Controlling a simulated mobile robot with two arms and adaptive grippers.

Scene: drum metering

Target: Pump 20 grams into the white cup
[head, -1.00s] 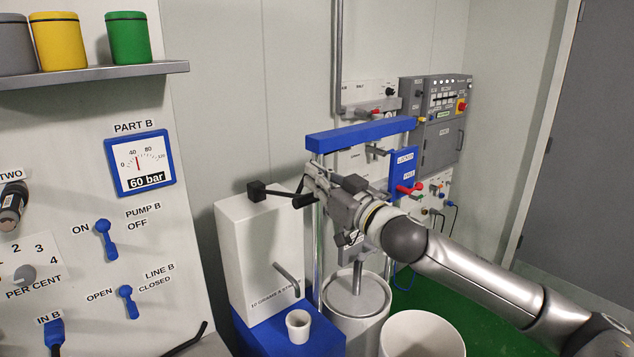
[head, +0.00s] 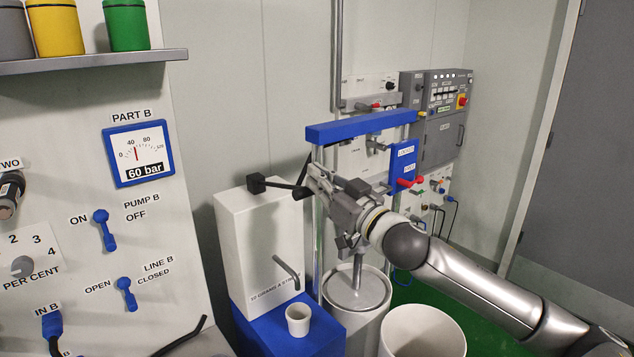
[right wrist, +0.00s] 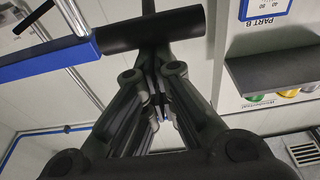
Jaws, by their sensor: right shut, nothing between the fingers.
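The white cup (head: 298,320) stands upright on a blue base below the bent spout (head: 287,272) of the white pump box (head: 257,245), marked 10 grams a stroke. The cup's inside is too small to tell its contents. The pump lever (head: 279,186) runs from a black block on the box top to a black grip. My right gripper (head: 309,172) is shut and empty beside the grip. In the right wrist view the black grip (right wrist: 150,30) crosses the closed fingers; whether they touch it is unclear. My left gripper is out of view.
A blue crossbeam (head: 360,127) on posts stands behind my right gripper, over a lidded drum (head: 357,291). An open white bin (head: 422,335) stands right of the drum. A panel with a gauge (head: 138,153) fills the left. Green floor (head: 480,315) shows at the right.

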